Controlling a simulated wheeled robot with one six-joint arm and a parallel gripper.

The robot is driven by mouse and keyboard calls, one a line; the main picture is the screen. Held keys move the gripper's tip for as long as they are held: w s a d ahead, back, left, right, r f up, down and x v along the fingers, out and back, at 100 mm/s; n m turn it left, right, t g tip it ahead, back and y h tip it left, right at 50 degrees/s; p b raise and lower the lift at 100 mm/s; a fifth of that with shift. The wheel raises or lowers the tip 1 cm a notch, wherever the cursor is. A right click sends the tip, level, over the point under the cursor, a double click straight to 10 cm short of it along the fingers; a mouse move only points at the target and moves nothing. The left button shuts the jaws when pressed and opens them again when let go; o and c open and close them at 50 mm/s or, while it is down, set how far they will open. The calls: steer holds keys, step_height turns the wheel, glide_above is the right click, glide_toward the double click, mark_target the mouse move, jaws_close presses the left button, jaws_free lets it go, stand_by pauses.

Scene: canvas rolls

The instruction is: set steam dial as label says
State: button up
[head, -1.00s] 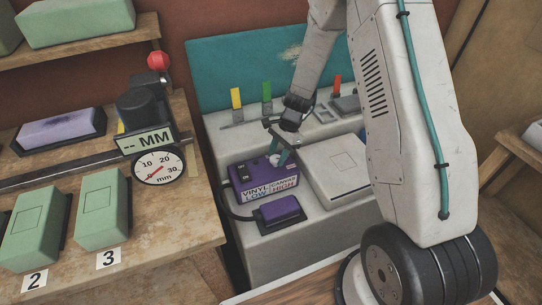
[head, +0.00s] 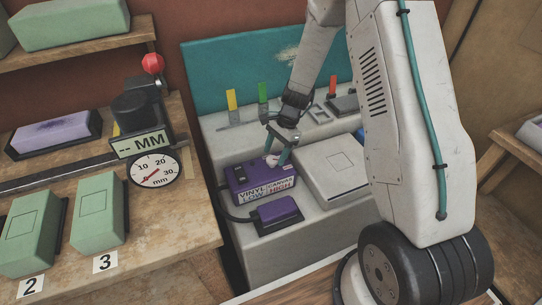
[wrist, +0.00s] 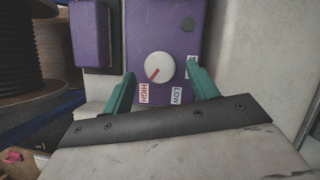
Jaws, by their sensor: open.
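The steam dial (wrist: 159,66) is a round white knob with a red pointer line on a purple box (head: 246,178). In the wrist view the pointer slants to the lower left, toward the HIGH mark (wrist: 144,94); the LOW mark (wrist: 177,94) lies to the right. The label (head: 265,190) on the box front reads VINYL LOW and, in smaller blurred print, what looks like CANVAS HIGH. My gripper (wrist: 160,76) is open, with one green finger on each side of the knob and gaps showing. It also shows over the box in the head view (head: 275,153).
A purple pad (head: 277,214) sits in front of the box. A white panel (head: 331,167) lies to its right. Yellow, green and red tabs stand behind on the grey bench. A wooden table with green blocks (head: 98,212) and a gauge (head: 154,169) is at left.

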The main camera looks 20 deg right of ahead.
steer(key=v, duration=0.6)
steer(key=shift+r, duration=0.15)
